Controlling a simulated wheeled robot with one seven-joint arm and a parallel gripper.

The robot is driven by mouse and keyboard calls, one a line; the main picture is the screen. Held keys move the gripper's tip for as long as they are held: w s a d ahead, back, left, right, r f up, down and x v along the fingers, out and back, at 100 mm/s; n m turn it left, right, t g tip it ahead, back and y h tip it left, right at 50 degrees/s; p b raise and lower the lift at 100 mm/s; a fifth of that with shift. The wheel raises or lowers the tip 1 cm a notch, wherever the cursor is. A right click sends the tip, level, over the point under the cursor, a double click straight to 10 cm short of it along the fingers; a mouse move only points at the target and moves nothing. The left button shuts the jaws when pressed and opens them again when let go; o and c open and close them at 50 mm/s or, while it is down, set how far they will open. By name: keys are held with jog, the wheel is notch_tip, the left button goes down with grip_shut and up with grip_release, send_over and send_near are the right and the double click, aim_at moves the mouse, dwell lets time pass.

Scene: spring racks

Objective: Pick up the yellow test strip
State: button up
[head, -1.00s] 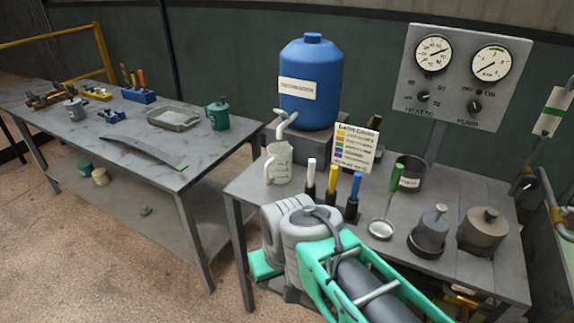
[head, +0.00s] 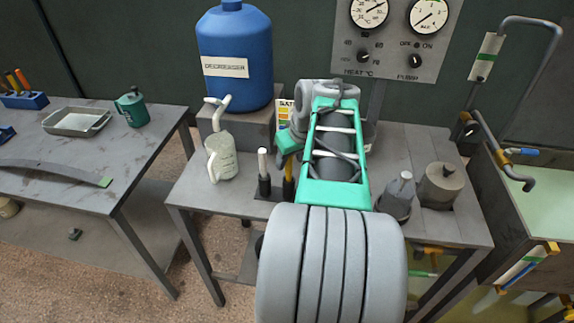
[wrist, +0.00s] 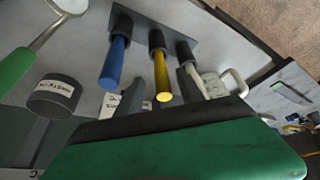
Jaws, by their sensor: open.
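The yellow test strip (wrist: 162,78) stands in a black holder in the middle of the wrist view, its yellow end towards the camera. In the head view only a small part of it (head: 288,184) shows beside my arm. The blue strip (wrist: 113,62) is left of it in the wrist view. The white strip (head: 262,160) stands left of it in the head view. My gripper (wrist: 161,88) is open and empty, its grey fingers seeming to lie either side of the yellow end. I cannot tell how deep the strip sits between them.
A beige jug (head: 222,158) stands left of the strips. A blue degreaser drum (head: 236,60) is behind. A grey lidded vessel (head: 440,186) stands at right.

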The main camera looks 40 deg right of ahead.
aim_at(289, 176)
jog(key=x, duration=0.5)
jog(key=shift+a+p, duration=0.15)
jog(key=shift+p, duration=0.2)
grip_shut()
